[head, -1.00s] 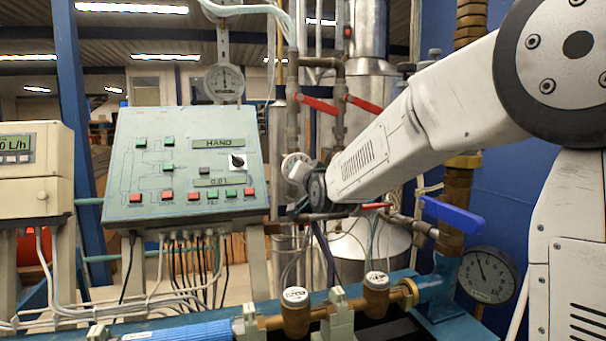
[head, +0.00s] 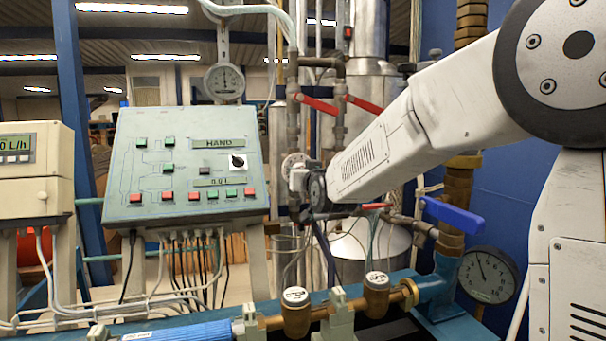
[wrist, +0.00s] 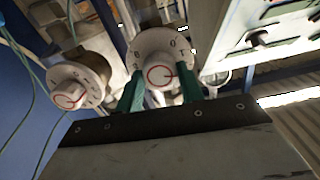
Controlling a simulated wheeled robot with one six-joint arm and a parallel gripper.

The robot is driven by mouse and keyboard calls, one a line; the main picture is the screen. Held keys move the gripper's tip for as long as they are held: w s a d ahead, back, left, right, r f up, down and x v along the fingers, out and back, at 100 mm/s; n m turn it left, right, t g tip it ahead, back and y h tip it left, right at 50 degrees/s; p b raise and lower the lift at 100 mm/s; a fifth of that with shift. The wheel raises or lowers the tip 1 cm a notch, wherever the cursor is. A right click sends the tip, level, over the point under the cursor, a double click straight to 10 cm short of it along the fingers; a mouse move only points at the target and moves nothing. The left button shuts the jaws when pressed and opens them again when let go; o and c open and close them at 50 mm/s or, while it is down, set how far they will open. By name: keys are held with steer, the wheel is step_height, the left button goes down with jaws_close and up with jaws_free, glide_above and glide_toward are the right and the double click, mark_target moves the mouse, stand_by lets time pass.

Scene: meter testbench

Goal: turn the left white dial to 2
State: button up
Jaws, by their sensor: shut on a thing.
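In the wrist view, a round white dial (wrist: 160,69) with a red ring and red line on its knob sits between the two green fingers of my gripper (wrist: 160,86). The fingers are shut on its knob from both sides. Small marks show around its rim, too small to read surely. A second white dial (wrist: 70,91), also with a red ring, is at the left of the wrist view, apart from the fingers. The wrist view looks turned over, and the held dial is the one nearer the panel. In the head view, my wrist hides most of the grip.
A grey-green control panel (head: 150,190) with coloured buttons and a black knob stands left of my wrist in the head view. Red-handled valves (head: 318,104) and pipes are close to the wrist. A blue lever (head: 450,213) and gauge (head: 488,275) are below my arm.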

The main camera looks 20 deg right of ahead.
steer(key=shift+f, duration=0.15)
steer(key=o, duration=1)
steer(key=shift+s, duration=0.1)
steer(key=s, duration=0.7)
steer(key=shift+s, duration=0.35)
